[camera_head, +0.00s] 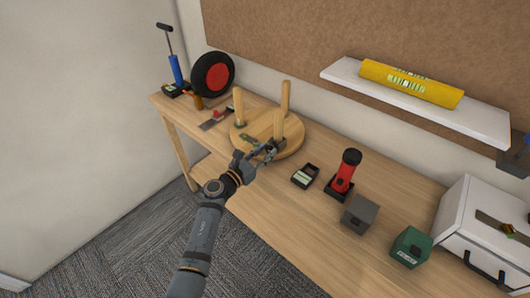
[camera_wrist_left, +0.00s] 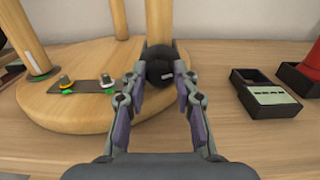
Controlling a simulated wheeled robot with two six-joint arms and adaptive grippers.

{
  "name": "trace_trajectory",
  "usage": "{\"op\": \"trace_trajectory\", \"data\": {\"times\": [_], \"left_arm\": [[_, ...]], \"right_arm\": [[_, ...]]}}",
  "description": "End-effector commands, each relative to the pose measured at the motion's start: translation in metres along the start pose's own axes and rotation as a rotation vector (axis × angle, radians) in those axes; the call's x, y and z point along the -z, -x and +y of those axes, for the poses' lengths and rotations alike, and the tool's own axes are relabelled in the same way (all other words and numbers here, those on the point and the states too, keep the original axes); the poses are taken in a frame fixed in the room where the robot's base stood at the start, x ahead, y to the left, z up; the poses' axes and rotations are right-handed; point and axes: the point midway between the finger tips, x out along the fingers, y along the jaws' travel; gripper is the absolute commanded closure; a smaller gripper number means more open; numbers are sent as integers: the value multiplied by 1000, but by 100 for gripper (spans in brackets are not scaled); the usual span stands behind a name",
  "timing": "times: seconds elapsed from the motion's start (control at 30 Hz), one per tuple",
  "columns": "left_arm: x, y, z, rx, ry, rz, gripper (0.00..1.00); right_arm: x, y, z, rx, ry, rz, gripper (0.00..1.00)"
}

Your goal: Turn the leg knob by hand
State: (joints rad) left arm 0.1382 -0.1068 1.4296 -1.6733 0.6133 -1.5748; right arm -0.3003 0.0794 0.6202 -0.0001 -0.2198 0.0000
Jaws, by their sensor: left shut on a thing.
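A round wooden stool top (camera_head: 290,148) lies on the workbench with its legs pointing up. The black leg knob (camera_wrist_left: 159,66) sits at the foot of the nearest leg (camera_wrist_left: 158,24), which also shows in the head view (camera_head: 279,126). My left gripper (camera_wrist_left: 160,82) has one finger on each side of the knob and is shut on it. In the head view the left gripper (camera_head: 268,150) reaches the near edge of the stool top and mostly hides the knob. My right gripper is not in view.
A metal plate with small fittings (camera_wrist_left: 85,88) lies on the stool top. A shelf (camera_head: 490,117) hangs above.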

Motion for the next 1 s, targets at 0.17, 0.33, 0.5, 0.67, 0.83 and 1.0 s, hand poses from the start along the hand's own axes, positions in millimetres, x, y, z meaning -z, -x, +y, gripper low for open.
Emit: {"op": "trace_trajectory", "data": {"times": [0.17,0.33,0.5,0.67,0.83,1.0], "left_arm": [[-4,0,0,0,148,2,100],[0,0,1,0,252,1,100],[1,0,1,0,250,1,100],[1,0,1,0,249,1,53],[0,0,1,0,249,0,48],[0,1,1,0,248,1,48]], "right_arm": [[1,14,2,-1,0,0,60],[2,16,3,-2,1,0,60],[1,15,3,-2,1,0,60],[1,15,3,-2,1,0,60],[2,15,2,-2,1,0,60],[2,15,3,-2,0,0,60]]}}
